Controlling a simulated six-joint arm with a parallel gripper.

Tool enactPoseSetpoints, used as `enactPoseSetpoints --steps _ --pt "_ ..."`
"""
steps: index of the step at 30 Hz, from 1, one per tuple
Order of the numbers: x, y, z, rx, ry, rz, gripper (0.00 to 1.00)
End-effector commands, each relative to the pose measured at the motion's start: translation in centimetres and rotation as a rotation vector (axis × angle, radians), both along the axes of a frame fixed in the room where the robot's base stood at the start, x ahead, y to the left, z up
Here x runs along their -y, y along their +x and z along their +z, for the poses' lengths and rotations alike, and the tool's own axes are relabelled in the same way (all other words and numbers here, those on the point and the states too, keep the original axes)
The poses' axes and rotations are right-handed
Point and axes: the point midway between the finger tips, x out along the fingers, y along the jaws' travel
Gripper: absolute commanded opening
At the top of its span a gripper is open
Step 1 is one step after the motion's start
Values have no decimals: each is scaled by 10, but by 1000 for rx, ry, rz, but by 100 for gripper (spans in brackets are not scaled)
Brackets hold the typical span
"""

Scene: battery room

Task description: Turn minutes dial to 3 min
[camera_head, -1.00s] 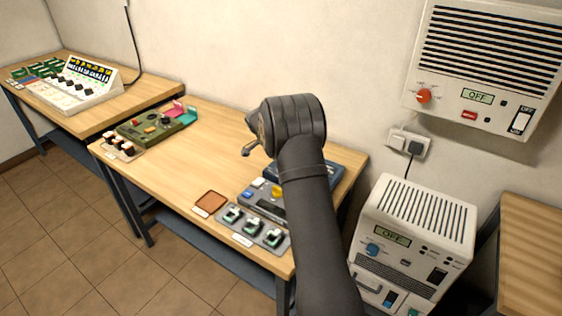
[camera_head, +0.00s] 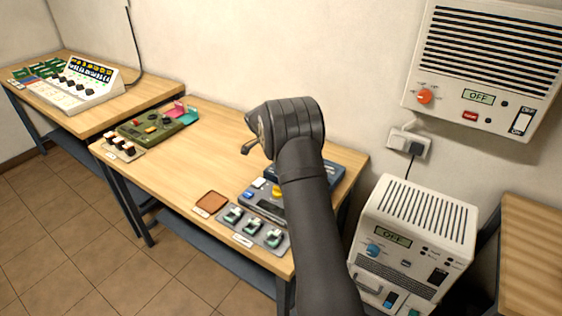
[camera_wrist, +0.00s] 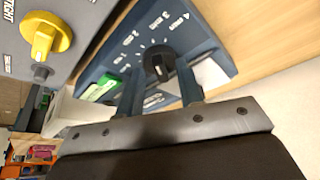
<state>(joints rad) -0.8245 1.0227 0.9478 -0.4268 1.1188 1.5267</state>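The minutes dial (camera_wrist: 158,64) is a black round knob on a dark blue panel (camera_wrist: 205,40) with white minute labels around it, among them one that reads like 3 MIN. A pale mark shows on the knob, but I cannot tell for sure which label it points at. My gripper (camera_wrist: 158,76) has its two fingers apart, one on each side of the dial, with gaps visible between fingers and knob. In the head view, the blue device (camera_head: 326,172) is partly behind my arm, which hides the dial; part of my gripper (camera_head: 250,147) shows.
A yellow knob (camera_wrist: 44,40) on a grey panel is left of the dial in the wrist view. A green block (camera_wrist: 98,90) is near the left finger. In the head view, a row of switches (camera_head: 254,228) and a brown pad (camera_head: 211,201) lie on the wooden table.

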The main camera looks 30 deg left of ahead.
Motion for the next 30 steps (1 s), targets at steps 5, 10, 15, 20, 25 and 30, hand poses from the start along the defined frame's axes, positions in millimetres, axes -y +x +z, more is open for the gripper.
enactPoseSetpoints --steps 5,10,15,20,25,30 --pt "0 0 1 1 0 0 34" --pt "-3 -4 13 2 2 1 34" --pt "-10 -15 46 4 3 1 34" --pt "-18 -29 84 4 3 1 34" --pt "-26 -43 120 3 3 2 34" --pt "-31 -52 146 1 2 1 34"
